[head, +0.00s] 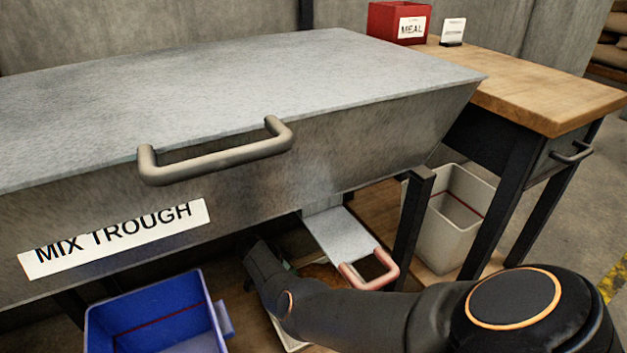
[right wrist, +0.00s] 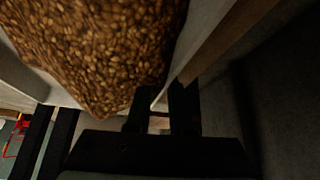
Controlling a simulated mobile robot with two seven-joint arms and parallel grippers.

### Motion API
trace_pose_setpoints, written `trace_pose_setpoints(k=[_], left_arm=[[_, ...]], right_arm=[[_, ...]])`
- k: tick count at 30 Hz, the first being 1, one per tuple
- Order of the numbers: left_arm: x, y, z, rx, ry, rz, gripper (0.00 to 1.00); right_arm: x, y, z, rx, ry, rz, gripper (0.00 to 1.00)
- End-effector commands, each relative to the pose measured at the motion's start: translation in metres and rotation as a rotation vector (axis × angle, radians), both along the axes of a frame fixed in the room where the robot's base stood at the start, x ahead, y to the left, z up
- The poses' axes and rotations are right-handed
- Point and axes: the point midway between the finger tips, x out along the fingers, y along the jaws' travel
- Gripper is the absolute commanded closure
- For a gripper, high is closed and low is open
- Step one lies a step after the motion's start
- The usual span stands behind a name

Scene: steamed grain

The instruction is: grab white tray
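The white tray holds brown grain (right wrist: 95,50) and shows close up in the right wrist view, where its pale wall (right wrist: 207,35) runs along the grain's right side. In the head view, part of the grain (head: 322,272) and a pale tray edge (head: 290,343) show under the trough, mostly behind my right arm. My right gripper (right wrist: 160,92) is at the tray's wall, its two dark fingers apart with a narrow gap, and the wall reaches in between them. Whether they touch it is not clear. In the head view its fingers are hidden. My left gripper is out of view.
The metal mix trough (head: 240,80) with its handle (head: 215,160) overhangs the tray. A grey slide plate with a red handle (head: 370,272) sticks out below it. A blue bin (head: 150,310) stands left, a white bin (head: 455,215) right, by a wooden table (head: 540,95).

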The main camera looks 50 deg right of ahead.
Motion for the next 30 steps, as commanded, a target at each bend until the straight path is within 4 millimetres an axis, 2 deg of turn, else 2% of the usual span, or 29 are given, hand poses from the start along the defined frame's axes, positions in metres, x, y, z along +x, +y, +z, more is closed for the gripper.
trace_pose_setpoints(k=[1,5,30], left_arm=[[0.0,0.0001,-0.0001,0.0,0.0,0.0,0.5],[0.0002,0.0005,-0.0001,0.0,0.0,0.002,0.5],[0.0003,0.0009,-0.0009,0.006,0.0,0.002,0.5]], right_arm=[[0.0,0.0002,0.0,0.0,0.0,0.0,0.86],[-0.0003,0.0003,-0.0002,0.0,0.001,-0.001,1.0],[-0.0002,0.0002,-0.0008,0.001,0.0,0.001,1.0]])
